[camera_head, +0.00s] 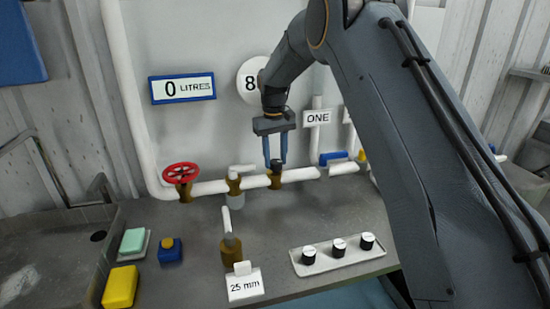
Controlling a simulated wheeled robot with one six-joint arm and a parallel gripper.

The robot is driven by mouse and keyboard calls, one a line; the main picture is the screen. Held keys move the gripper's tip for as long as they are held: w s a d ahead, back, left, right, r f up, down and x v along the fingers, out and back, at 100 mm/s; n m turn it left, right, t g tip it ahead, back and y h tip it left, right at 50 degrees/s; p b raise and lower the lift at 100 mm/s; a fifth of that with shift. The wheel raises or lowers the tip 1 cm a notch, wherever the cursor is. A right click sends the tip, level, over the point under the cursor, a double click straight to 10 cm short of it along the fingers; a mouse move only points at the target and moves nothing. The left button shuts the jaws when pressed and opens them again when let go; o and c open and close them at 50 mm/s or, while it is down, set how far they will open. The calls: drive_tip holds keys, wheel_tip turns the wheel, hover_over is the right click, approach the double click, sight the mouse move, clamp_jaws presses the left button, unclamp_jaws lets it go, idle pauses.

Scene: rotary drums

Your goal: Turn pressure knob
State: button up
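My gripper (275,162) points straight down, with two blue fingers held apart. Its fingertips are at a small dark knob (277,164) on top of a brass fitting (275,181) in the white pipe. The knob shows between the fingertips. I cannot tell whether the fingers press on it. No label names it as the pressure knob. A round white dial or sign with an "8" (249,84) is on the wall behind, partly hidden by my arm.
A bottle (231,247), a "25 mm" card (245,285) and a tray (318,266) with three black-and-white knobs stand in front. A "0 LITRES" sign (182,88) hangs behind.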

sight(275, 162)
drive_tip(key=c, duration=0.3)
drive_tip(key=shift+m+b, duration=0.7)
drive_tip(key=shift+m, duration=0.4)
drive_tip(key=shift+c, duration=0.2)
drive_tip(key=o, duration=1)
drive_tip(key=shift+o, duration=0.2)
drive_tip(key=shift+r, duration=0.15)
wheel_tip(275, 162, up, 8)
drive_tip(key=b, duration=0.3)
drive_tip(key=shift+a+f, duration=0.15)
drive_tip(key=shift+f, duration=0.05)
